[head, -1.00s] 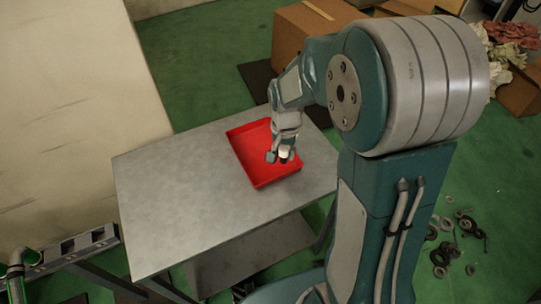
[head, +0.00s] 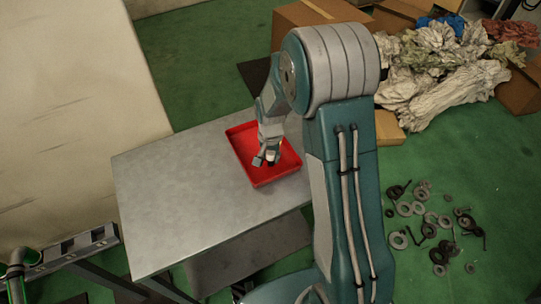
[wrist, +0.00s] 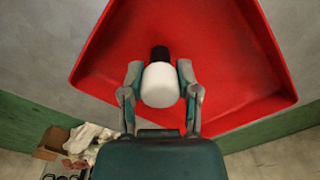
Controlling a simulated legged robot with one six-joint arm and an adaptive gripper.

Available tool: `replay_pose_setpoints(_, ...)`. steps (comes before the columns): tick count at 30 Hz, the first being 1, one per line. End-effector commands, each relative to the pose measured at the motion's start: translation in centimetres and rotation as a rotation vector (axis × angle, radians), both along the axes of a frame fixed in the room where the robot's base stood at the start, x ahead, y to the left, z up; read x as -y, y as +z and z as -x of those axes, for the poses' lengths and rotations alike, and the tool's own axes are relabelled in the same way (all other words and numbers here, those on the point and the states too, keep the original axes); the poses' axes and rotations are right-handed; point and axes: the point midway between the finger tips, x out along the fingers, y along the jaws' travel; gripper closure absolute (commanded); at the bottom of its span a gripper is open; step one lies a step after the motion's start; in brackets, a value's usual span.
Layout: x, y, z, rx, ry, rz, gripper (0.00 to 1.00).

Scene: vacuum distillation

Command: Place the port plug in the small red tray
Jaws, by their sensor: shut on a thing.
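The small red tray (head: 286,172) lies on the grey metal table in the head view, near its right side. It also fills much of the wrist view (wrist: 237,62). My gripper (head: 265,161) is over the inside of the tray, pointing down. In the wrist view my gripper (wrist: 160,80) is shut on the port plug (wrist: 160,86), which has a white rounded body and a black end. The black end points away from my wrist toward the tray floor. I cannot tell whether the plug touches the tray floor. In the head view the plug is mostly hidden by the fingers.
The grey table (head: 185,195) is bare left of the tray. Cardboard boxes (head: 310,14) and crumpled cloth or paper (head: 440,75) lie on the green floor behind. Several dark rings (head: 425,215) are scattered on the floor at right. A pale wall or panel (head: 70,110) stands at left.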

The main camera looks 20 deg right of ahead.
Motion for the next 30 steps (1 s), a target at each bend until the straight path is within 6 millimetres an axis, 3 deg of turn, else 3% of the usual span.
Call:
replay_pose_setpoints(4, 0.0, -0.2, 0.0, -0.001, 0.000, 0.000, 1.00)
replay_pose_setpoints(5, 0.0, -0.2, 0.0, -0.001, 0.000, -0.001, 0.49)
replay_pose_setpoints(6, 0.0, -0.2, 0.0, 0.000, 0.000, 0.000, 0.31)
replay_pose_setpoints(7, 0.0, -0.2, 0.0, -0.001, 0.000, -0.001, 0.24)
replay_pose_setpoints(20, 0.0, 0.2, 0.0, 0.000, 0.000, 0.000, 0.24)
replay_pose_setpoints(23, 0.0, 1.4, -0.1, 0.004, 0.000, 0.000, 0.24)
replay_pose_setpoints(30, 0.0, 6.3, -0.1, 0.005, 0.000, 0.000, 0.24)
